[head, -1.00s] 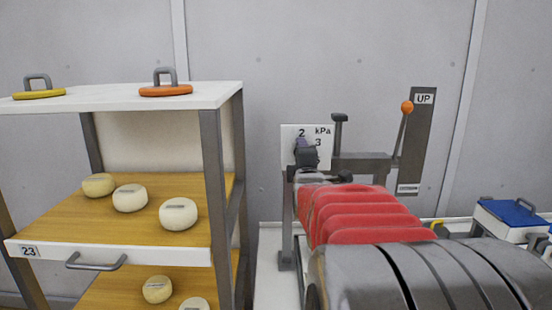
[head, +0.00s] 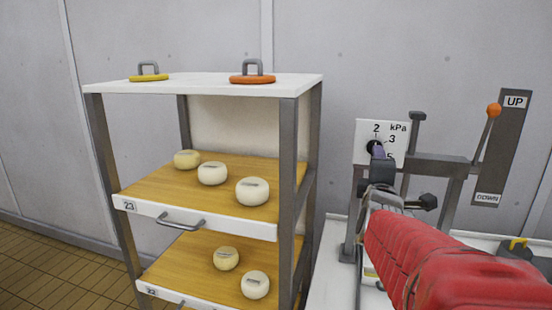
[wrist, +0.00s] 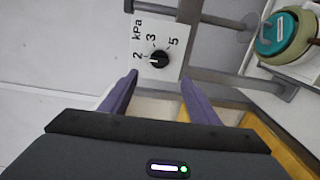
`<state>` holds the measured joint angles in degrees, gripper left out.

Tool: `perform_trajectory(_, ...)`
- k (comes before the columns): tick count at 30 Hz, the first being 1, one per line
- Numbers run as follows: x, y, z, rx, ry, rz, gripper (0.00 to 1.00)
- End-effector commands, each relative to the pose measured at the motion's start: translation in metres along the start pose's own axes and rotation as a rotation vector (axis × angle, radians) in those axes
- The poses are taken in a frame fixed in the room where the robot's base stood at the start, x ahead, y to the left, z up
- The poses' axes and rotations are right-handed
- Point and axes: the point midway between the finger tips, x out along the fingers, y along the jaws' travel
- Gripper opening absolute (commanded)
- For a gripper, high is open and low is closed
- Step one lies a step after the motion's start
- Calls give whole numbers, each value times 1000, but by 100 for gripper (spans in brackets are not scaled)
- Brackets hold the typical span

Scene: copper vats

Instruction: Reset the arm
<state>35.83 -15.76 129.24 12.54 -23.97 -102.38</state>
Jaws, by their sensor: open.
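My gripper (head: 378,154) is at the right of the head view, in front of the white kPa panel (head: 398,153). Its purple fingers are apart and empty in the wrist view (wrist: 159,80). The black dial knob (wrist: 159,58) shows beyond the fingertips, between them, and its white mark points towards the 2. In the head view, my gripper partly hides the knob. My red-sleeved arm runs from the gripper to the lower right corner. Whether the fingers touch the knob is not clear, but a gap shows in the wrist view.
A lever with an orange knob (head: 494,110) stands at the UP end of its plate. A rack (head: 300,186) with several cheeses on wooden shelves stands left of the panel. Tiled floor is clear at far left.

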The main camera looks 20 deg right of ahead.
Motion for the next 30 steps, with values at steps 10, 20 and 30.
perform_trajectory(10, -12, 0, -7, -1, 3, -1, 55)
perform_trajectory(20, -12, -1, -7, 29, 3, -2, 55)
perform_trajectory(30, -19, -54, -21, 374, 22, -210, 55)
